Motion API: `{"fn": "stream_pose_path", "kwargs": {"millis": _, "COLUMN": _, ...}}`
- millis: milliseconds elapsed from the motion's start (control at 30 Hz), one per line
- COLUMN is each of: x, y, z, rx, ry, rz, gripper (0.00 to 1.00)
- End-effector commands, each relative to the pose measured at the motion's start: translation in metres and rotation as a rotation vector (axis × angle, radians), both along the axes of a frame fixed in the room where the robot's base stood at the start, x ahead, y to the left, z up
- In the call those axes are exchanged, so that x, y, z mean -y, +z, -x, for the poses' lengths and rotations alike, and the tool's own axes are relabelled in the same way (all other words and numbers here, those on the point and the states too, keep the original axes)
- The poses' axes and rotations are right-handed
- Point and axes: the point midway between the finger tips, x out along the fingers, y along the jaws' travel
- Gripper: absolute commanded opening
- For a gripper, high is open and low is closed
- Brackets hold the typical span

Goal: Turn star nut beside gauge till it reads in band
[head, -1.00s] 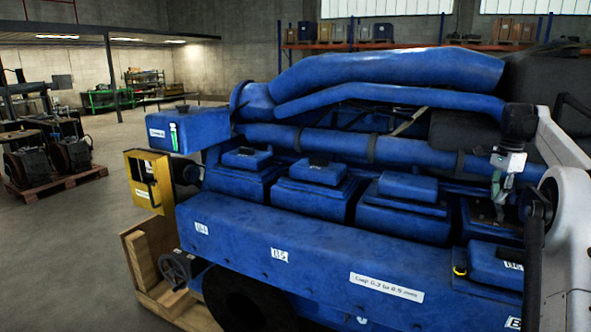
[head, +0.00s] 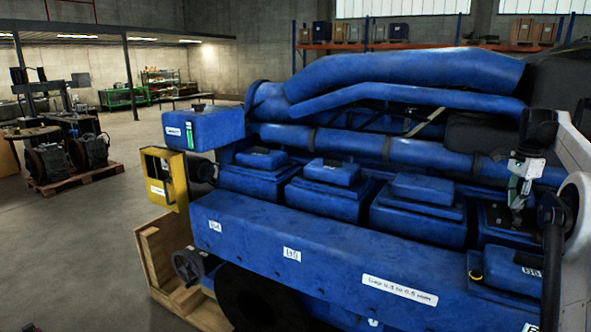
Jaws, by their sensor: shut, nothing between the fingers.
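The blue diesel engine (head: 330,255) fills the middle and right of the head view. A white label (head: 400,290) on its front face reads roughly "Gap 0.3 to 0.5 mm". My gripper (head: 517,205) is at the right, pointing down over the open, uncovered top of the rightmost cylinder housing (head: 490,228). It is shut and empty. Its tips are close to small parts in that opening; I cannot tell whether they touch. I cannot make out the star nut or the gauge face at this size.
Blue rocker covers (head: 425,188) sit left of my gripper, and a loose-looking blue cover (head: 512,270) lies in front of it. Large blue pipes (head: 400,75) run behind. A yellow box (head: 165,178) and handwheel (head: 187,265) are at the engine's left end. Open floor lies left.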

Motion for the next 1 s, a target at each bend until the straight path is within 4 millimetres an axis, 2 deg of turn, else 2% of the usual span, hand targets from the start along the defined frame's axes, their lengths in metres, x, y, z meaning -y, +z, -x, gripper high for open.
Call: {"fn": "stream_pose_path", "kwargs": {"millis": 1000, "x": 0.000, "y": 0.001, "z": -0.013, "rx": 0.001, "ry": -0.003, "rz": 0.004, "gripper": 0.00}}
